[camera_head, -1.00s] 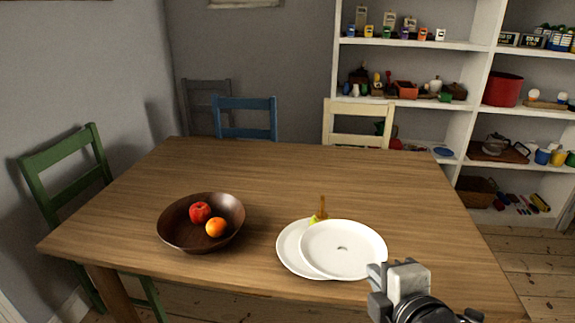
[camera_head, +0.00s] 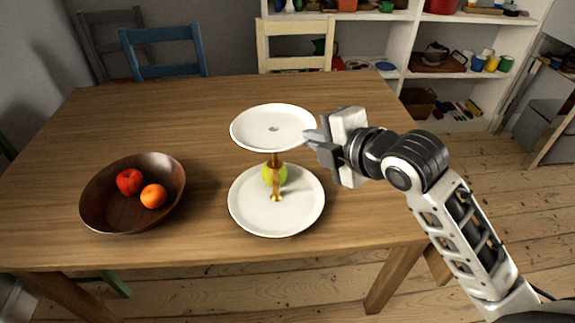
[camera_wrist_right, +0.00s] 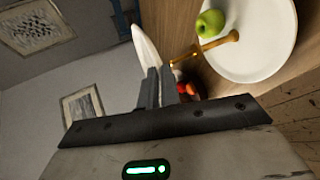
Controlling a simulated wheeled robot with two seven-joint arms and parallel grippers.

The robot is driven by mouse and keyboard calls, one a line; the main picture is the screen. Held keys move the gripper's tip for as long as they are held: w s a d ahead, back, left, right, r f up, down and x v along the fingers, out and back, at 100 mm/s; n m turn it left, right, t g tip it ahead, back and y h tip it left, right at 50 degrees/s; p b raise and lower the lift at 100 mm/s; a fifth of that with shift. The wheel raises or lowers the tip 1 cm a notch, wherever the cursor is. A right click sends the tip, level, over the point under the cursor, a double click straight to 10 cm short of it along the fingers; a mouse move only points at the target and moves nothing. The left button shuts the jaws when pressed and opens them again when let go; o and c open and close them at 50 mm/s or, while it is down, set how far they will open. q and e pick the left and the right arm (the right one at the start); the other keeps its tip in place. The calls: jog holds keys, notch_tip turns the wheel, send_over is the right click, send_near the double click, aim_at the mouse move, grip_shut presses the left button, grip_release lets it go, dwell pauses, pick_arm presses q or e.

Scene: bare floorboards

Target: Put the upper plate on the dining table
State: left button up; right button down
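The white upper plate (camera_head: 273,127) is level in the head view, above the lower plate (camera_head: 250,212) on the dining table (camera_head: 190,110). My right gripper (camera_head: 314,139) is shut on the upper plate's right edge. In the right wrist view the upper plate (camera_wrist_right: 146,45) shows nearly edge-on, running down to the fingers (camera_wrist_right: 160,88). A golden post (camera_head: 277,188) stands on the lower plate, with a green apple (camera_head: 267,174) beside it. The upper plate hides the post's top in the head view; the wrist view suggests a small gap there. My left gripper is not in view.
A dark wooden bowl (camera_head: 105,208) with a red apple (camera_head: 129,181) and an orange (camera_head: 153,196) stands left of the plates. Blue (camera_head: 163,50) and cream (camera_head: 296,45) chairs stand behind the table. The table's back half is clear.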

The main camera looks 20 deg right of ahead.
notch_tip(320, 180, down, 8)
jog(key=shift+f, duration=0.2)
jog(key=c, duration=1.6)
grip_release()
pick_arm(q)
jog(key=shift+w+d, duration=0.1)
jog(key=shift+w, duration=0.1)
